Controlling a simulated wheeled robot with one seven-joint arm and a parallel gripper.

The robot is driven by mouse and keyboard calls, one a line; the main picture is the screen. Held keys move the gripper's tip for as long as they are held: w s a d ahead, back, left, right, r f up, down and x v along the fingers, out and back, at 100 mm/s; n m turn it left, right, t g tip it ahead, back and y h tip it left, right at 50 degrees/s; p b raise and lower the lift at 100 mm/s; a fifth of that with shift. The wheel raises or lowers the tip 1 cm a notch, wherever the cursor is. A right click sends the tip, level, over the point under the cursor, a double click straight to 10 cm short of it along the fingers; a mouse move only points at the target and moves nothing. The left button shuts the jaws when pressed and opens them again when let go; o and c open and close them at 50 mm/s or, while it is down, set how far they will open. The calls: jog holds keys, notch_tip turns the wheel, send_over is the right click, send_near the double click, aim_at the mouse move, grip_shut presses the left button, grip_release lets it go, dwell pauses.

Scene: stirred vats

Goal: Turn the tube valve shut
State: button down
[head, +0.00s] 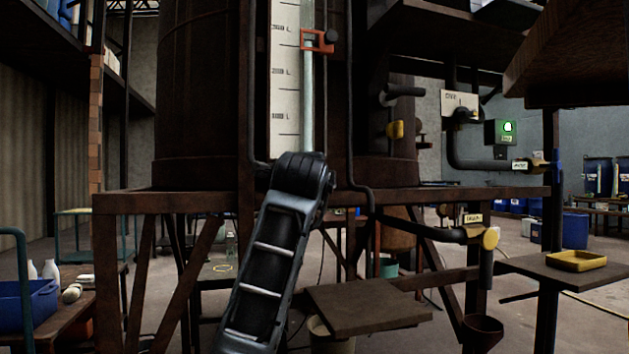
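A pale glass sight tube (308,105) runs up the front of the dark vat (200,90), beside a white litre scale (285,80). An orange bracket with a dark knob (318,41) sits on the tube near the top. The lower end of the tube is hidden behind my arm, and no valve handle shows there. I cannot tell which fitting is the tube valve. My arm rises from the bottom middle to a dark joint below the scale. My gripper does not show.
A yellow knob (395,129) is on a fitting right of the vat. A labelled drain pipe ends in a yellow knob (490,238) above a funnel (482,333). A brown board (365,308) juts out right of my arm. A yellow tray (577,261) rests on a stand at right.

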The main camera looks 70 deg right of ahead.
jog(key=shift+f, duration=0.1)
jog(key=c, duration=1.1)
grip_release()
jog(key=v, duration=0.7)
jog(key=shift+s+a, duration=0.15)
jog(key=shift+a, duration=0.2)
